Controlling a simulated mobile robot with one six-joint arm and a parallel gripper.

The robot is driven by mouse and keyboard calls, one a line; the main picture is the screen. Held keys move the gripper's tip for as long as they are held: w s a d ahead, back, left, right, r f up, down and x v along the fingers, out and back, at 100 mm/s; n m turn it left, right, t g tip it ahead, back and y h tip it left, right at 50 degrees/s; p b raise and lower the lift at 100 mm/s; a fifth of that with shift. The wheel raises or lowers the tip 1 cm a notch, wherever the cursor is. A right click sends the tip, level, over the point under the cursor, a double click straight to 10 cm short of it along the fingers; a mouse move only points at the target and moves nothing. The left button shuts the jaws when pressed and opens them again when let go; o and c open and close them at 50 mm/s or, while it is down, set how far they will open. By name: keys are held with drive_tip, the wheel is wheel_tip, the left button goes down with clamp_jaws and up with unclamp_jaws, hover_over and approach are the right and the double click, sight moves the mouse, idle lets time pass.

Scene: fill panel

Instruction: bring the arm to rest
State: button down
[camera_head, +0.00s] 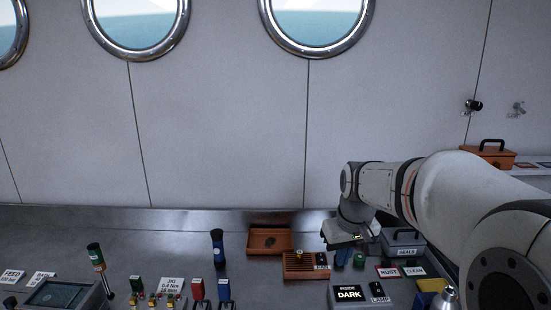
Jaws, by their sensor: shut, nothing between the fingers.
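My arm reaches in from the right edge of the head view, over the right part of the metal bench. My gripper (345,238) points down at the end of it, low over the bench among small items. It is shut and looks empty. Its fingertips are small and partly lost against the dark items below. An orange slotted block (298,268) with a brass knob lies just left of it. A grey box labelled SEALS (404,240) stands just right of it.
An orange tray (257,240) lies behind the block. A panel labelled DARK (350,294) is in front. An orange toolbox (487,153) sits at back right. The air above the bench's left is clear.

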drive_tip(key=s+f+m, duration=0.2)
drive_tip(key=s+f, duration=0.1)
drive_tip(key=s, duration=1.6)
drive_tip(key=shift+f+m+t, duration=0.2)
drive_tip(key=shift+m+t, duration=0.1)
drive_tip(key=shift+t, duration=0.1)
drive_tip(key=shift+d, duration=0.1)
